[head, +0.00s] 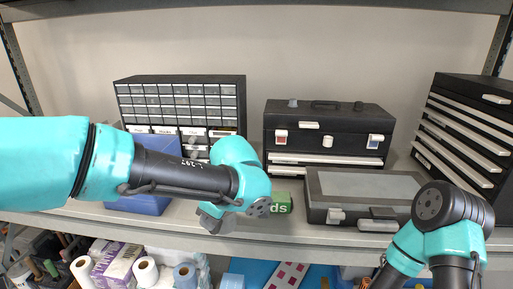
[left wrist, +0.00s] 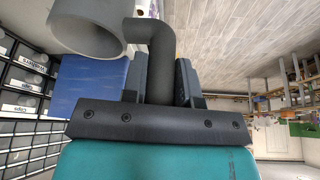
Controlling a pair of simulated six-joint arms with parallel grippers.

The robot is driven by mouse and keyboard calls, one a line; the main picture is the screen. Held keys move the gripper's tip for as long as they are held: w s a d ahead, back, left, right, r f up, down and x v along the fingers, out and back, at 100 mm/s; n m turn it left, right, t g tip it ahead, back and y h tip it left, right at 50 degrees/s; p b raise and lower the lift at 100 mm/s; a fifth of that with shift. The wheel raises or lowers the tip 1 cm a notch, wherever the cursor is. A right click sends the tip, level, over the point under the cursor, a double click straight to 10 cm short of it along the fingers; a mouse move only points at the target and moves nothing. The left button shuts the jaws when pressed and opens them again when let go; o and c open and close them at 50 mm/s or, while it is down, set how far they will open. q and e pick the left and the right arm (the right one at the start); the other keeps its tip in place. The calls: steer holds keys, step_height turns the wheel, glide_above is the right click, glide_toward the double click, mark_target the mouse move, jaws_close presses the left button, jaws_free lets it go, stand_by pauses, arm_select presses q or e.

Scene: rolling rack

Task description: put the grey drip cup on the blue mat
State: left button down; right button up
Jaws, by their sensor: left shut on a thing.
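The grey drip cup (left wrist: 88,28) shows at the top left of the left wrist view, its open mouth tilted and its bent handle between my fingers. My left gripper (left wrist: 162,70) is shut on that handle. In the head view my left forearm and wrist hide most of the gripper; a small grey part, seemingly the cup (head: 216,221), shows below the wrist, in front of the shelf edge. A flat blue surface, seemingly the blue mat (head: 239,270), lies on the lower level at bottom centre, partly cut off. My right gripper is out of view; only that arm's links show at bottom right.
A blue bin (head: 140,206) and a drawer cabinet (head: 180,82) stand behind my left arm. A black toolbox (head: 327,135), a flat case (head: 365,192) and a green box (head: 283,203) stand on the shelf. Paper rolls (head: 146,271) and a red-and-white strip (head: 288,276) lie below.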

arm_select(q)
steer(key=w+a+f+m+t+h, duration=0.3)
steer(key=w+a+m, duration=0.3)
steer(key=w+m, duration=0.5)
steer(key=shift+w+a+f+m+h, duration=0.25)
steer(key=shift+m+h, duration=0.45)
steer(key=shift+m, duration=1.3)
steer(key=shift+d, duration=0.1)
steer(key=shift+d, duration=0.1)
steer(key=s+d+r+n+y, duration=0.1)
steer(key=s+d+n, duration=0.1)
steer(key=s+n, duration=0.1)
steer(key=s+d+r+n+g+y, duration=0.1)
steer(key=s+d+n, duration=0.1)
steer(key=s+n, duration=0.2)
steer(key=s+d+r+n+g+y, duration=0.1)
steer(key=s+d+n+y, duration=0.1)
steer(key=n, duration=0.4)
steer(key=shift+s+n, duration=0.4)
steer(key=shift+s, duration=0.35)
steer(key=shift+s+d+r+n+g, duration=0.1)
steer(key=shift+s+r+n+g, duration=0.25)
steer(key=shift+s+n+g, duration=0.4)
steer(key=shift+w, duration=0.2)
